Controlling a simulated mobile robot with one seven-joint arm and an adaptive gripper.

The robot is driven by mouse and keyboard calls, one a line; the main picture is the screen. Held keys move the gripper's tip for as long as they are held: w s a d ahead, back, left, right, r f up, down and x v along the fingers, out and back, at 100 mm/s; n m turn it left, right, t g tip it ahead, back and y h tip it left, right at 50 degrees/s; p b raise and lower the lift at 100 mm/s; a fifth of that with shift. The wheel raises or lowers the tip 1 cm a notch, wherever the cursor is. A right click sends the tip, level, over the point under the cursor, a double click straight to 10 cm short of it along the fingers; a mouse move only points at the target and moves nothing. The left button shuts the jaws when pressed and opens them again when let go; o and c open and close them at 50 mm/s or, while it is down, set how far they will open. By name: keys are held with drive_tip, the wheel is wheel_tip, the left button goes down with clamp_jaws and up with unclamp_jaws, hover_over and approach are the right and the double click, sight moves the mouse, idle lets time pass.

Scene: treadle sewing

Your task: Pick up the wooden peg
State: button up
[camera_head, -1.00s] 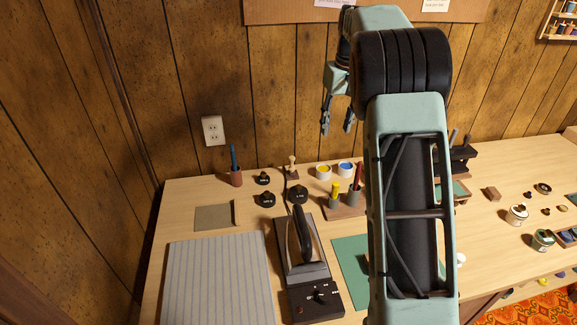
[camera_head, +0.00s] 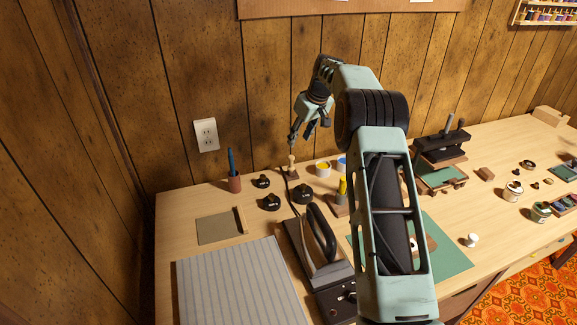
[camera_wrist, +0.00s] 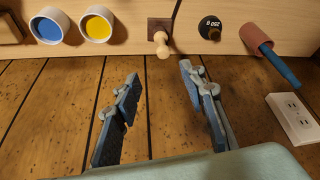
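The wooden peg (camera_head: 291,162) is small, pale and knobbed. It stands upright in a dark square base at the back of the table, near the wall. In the wrist view the peg (camera_wrist: 162,46) points toward the gap between my fingers. My gripper (camera_head: 300,137) is above the peg in the head view, fingers pointing down. In the wrist view my gripper (camera_wrist: 160,76) is open and empty, its fingertips on either side of the peg's line but short of it. Nothing hides the peg.
A brown cup with a blue tool (camera_head: 234,182) and black weights (camera_head: 303,194) stand near the peg. Yellow (camera_head: 323,169) and blue (camera_wrist: 46,28) pots stand on its other side. A dark cord runs close by the peg. The wood wall (camera_head: 180,80) is just behind.

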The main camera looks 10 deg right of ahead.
hover_over(292, 156)
drive_tip(key=d, duration=0.1)
wheel_tip(292, 156, down, 5)
drive_tip(key=f, duration=0.2)
drive_tip(key=a+f, duration=0.1)
drive_tip(key=f, duration=0.1)
drive_tip(key=shift+s+f+p, duration=0.15)
drive_tip(key=shift+p, duration=0.25)
drive_tip(key=shift+w+a+f, duration=0.15)
drive_tip(key=shift+w+f, duration=0.15)
drive_tip(key=shift+f, duration=0.25)
drive_tip(key=c, duration=0.9)
